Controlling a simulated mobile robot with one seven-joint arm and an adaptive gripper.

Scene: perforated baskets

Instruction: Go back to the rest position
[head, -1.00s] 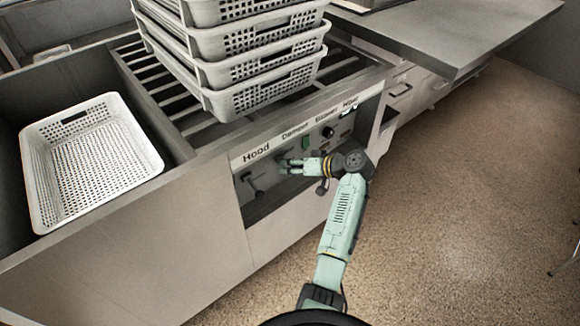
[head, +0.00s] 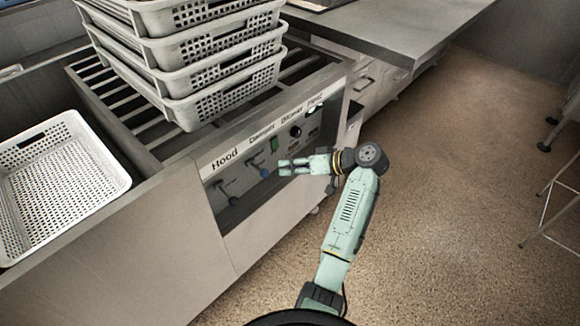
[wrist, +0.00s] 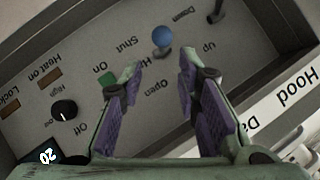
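My gripper (head: 283,167) is in front of the control panel (head: 262,190) in the head view. In the wrist view my gripper (wrist: 160,72) has its two fingers spread with nothing between them. A lever with a blue knob (wrist: 162,38) sits just beyond the fingertips, apart from them. The blue knob (head: 264,172) also shows left of the fingers in the head view. The panel carries a green button (head: 274,145), a black dial (head: 295,131) and a lever under the word Hood (head: 224,187).
Stacked white perforated baskets (head: 205,75) stand on a slatted rack (head: 150,130). Another white basket (head: 60,180) lies in a recess at left. A grey counter (head: 400,40) extends behind. Speckled floor (head: 450,220) is open at right, with metal stool legs (head: 548,205) at the edge.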

